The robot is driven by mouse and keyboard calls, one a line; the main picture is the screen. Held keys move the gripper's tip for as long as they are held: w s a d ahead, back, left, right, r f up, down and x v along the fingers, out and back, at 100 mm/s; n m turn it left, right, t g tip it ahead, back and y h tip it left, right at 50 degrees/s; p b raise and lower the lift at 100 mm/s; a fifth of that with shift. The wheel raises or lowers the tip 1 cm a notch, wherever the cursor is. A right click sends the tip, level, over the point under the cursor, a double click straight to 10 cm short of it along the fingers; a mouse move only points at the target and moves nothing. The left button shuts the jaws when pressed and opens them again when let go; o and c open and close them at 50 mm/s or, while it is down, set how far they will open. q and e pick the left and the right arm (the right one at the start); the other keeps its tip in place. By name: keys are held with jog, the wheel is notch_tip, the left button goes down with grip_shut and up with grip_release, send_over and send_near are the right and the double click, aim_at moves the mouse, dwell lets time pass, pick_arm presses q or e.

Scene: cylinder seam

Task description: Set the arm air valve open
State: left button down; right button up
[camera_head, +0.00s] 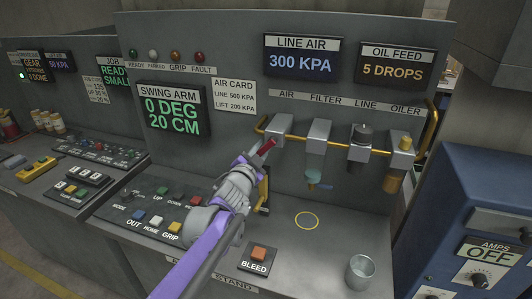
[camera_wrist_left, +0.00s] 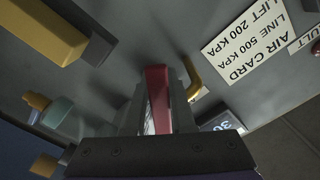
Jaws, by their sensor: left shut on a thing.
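The air valve's red lever (camera_head: 267,147) sits below the grey block (camera_head: 281,125) under the AIR label on the upright panel. It slants down to the left in the head view. My left gripper (camera_head: 259,154) is shut on this lever. In the left wrist view the red lever (camera_wrist_left: 157,92) stands between the fingers, and its far end is partly hidden by the gripper. The LINE AIR display (camera_head: 301,61) reads 300 KPA. My right gripper is not in view.
A yellow pipe (camera_head: 336,150) links the filter (camera_head: 317,140), line regulator (camera_head: 360,145) and oiler (camera_head: 401,150), close right of the gripper. Below are a button box (camera_head: 150,212), the BLEED button (camera_head: 259,254) and a metal cup (camera_head: 360,271). The bench around the yellow ring (camera_head: 306,229) is clear.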

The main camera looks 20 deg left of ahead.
pick_arm(q)
jog(key=shift+a+r+m+p, duration=0.35)
jog(key=shift+r+m+p, duration=0.3)
jog(key=shift+m, duration=0.95)
jog(key=shift+a+r+m+p, duration=0.4)
jog(key=shift+r+m, duration=0.45)
jog(key=shift+m, duration=0.75)
jog(key=shift+a+r+m+p, duration=0.3)
jog(key=shift+r+m+p, duration=0.35)
jog(key=shift+m, duration=0.95)
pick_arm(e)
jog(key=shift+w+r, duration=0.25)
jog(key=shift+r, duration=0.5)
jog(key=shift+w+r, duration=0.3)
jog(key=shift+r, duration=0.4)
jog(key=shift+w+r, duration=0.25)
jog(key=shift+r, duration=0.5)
pick_arm(q)
jog(key=shift+r, duration=0.1)
jog(key=c, duration=0.8)
grip_release()
jog(key=shift+o, duration=0.2)
